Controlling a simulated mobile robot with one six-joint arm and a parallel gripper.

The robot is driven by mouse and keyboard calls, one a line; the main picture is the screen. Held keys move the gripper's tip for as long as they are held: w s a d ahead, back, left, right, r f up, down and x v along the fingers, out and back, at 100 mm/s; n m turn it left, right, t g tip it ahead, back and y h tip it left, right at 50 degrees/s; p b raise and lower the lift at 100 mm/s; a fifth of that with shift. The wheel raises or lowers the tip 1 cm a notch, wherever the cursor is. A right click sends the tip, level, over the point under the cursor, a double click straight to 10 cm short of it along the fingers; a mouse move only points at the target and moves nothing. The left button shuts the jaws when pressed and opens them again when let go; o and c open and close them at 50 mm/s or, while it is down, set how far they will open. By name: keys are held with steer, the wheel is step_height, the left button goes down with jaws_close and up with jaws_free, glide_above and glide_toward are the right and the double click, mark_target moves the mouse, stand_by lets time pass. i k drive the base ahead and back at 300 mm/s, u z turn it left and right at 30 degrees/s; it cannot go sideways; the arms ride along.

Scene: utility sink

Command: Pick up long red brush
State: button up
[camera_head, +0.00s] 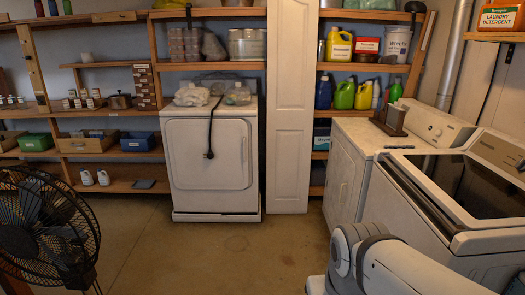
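I cannot make out a long red brush anywhere in the head view. A reddish-brown flat object (114,16) lies on the top left shelf, but it is too small to tell what it is. My gripper is not in view. Only white and grey links of my own arm show at the bottom right, in front of the washing machine (455,180).
A black fan (45,225) stands at the left front. A white dryer (212,155) with a hanging black cord stands at the back. Shelves (105,152) hold bins and bottles. A dark object (391,120) stands on the right-hand machine. The middle floor (235,255) is clear.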

mark_target(387, 91)
steer(key=u, duration=0.3)
steer(key=i, duration=3.2)
steer(key=z, duration=0.45)
steer(key=i, duration=1.35)
steer(key=z, duration=1.65)
steer(key=i, duration=1.1)
steer(key=z, duration=0.5)
steer(key=k, duration=0.9)
steer(key=z, duration=0.15)
steer(key=i, duration=0.95)
steer(key=u, duration=0.1)
